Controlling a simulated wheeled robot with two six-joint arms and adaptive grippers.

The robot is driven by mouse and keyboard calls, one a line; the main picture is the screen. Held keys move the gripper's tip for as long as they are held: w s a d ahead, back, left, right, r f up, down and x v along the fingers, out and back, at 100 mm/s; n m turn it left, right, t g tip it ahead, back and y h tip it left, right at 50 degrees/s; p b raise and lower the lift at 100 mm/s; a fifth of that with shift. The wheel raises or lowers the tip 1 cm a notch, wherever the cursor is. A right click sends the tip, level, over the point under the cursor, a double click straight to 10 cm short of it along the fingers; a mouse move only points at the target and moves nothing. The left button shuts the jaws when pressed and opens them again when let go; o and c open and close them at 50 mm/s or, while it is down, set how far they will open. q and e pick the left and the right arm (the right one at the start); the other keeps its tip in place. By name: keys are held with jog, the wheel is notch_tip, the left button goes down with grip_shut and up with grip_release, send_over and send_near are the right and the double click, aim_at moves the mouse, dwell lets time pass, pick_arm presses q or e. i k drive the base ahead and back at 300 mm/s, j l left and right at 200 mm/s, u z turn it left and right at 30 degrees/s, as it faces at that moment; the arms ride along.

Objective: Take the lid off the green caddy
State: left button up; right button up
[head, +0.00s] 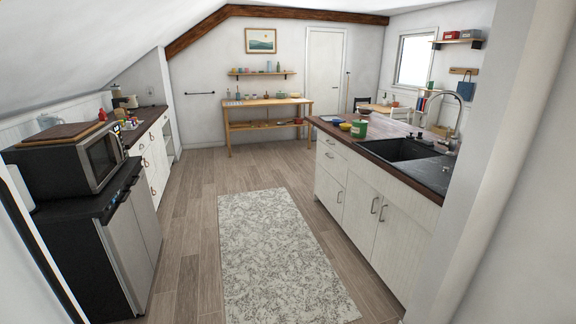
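A small green container (359,129), which looks like the green caddy, stands on the wooden top of the island counter (335,127) on the right, near the sink. It is too small in the head view to tell its lid apart from its body. Neither of my grippers shows in this view.
A low yellowish bowl (345,126) and a few small dishes stand beside the green container. The black sink (398,149) with a tall tap (458,112) is to its right. A patterned rug (275,250) lies on the open floor between the island and the microwave (95,160).

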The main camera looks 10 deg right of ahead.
aim_at(359, 131)
jog(key=i+z, duration=0.35)
jog(key=i, duration=2.6)
jog(key=i+z, duration=0.1)
jog(key=i, duration=0.3)
jog(key=i+j+z, duration=0.1)
jog(key=i, duration=0.35)
jog(key=i+j+z, duration=0.1)
jog(key=i, duration=0.3)
jog(key=j, duration=0.1)
